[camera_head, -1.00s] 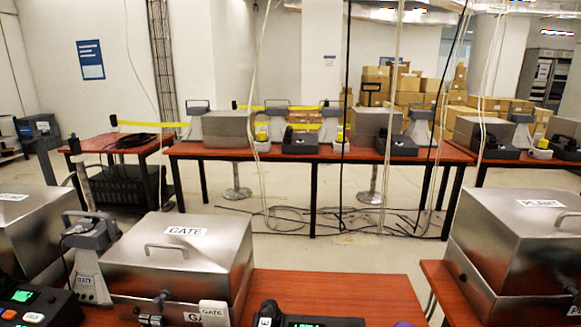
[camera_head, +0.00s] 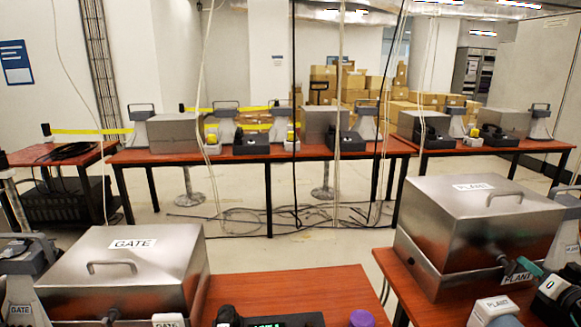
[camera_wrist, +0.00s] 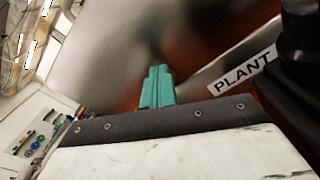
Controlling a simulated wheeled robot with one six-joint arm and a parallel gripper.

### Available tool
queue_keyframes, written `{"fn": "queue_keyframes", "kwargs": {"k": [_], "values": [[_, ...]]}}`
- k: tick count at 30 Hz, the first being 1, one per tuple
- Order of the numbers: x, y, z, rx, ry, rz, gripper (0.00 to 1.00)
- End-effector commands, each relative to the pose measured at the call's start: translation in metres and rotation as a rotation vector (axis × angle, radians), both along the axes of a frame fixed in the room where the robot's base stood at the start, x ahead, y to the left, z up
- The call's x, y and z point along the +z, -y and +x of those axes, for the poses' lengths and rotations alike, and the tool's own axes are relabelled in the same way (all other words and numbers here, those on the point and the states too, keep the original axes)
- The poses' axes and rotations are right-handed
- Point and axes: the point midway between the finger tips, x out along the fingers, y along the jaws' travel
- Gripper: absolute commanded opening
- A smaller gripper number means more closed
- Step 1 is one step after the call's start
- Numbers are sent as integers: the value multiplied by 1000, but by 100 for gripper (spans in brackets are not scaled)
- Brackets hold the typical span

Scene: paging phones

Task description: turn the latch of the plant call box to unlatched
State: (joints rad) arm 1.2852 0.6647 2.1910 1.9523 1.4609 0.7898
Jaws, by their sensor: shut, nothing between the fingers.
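The plant call box (camera_head: 450,222) is a closed brushed-metal case with a PLANT label on its lid, on the right table in the head view. A small dark latch knob (camera_head: 503,261) sits on its front, by a lower PLANT label (camera_head: 518,278). My gripper (camera_head: 524,264) enters from the right edge, its teal fingers together and empty, close to the right of the latch. Whether they touch it I cannot tell. In the wrist view the shut fingers (camera_wrist: 157,85) point at the metal face (camera_wrist: 120,60), left of a PLANT label (camera_wrist: 243,70). The latch is not clear there.
A gate call box (camera_head: 130,265) stands on the left table. A white PLANT-marked block (camera_head: 494,311) is below the plant box. A purple round thing (camera_head: 362,318) is at the bottom edge. Tables with more boxes are behind, with cables on the floor between.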

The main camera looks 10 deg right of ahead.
Motion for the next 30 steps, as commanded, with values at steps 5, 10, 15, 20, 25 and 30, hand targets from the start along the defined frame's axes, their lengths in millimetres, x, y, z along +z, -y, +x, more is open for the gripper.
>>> {"fn": "queue_keyframes", "kwargs": {"k": [5, 10, 15, 20, 25, 30], "values": [[-3, 5, -1, -1, 1, -1, 0], [-6, 9, -1, -1, 1, -1, 0], [-9, 12, -1, -1, 1, 0, 0], [-11, 14, -1, -1, 1, -1, 0], [-11, 14, -1, 0, 1, -2, 0], [-11, 14, -1, -1, 1, -1, 0]]}}
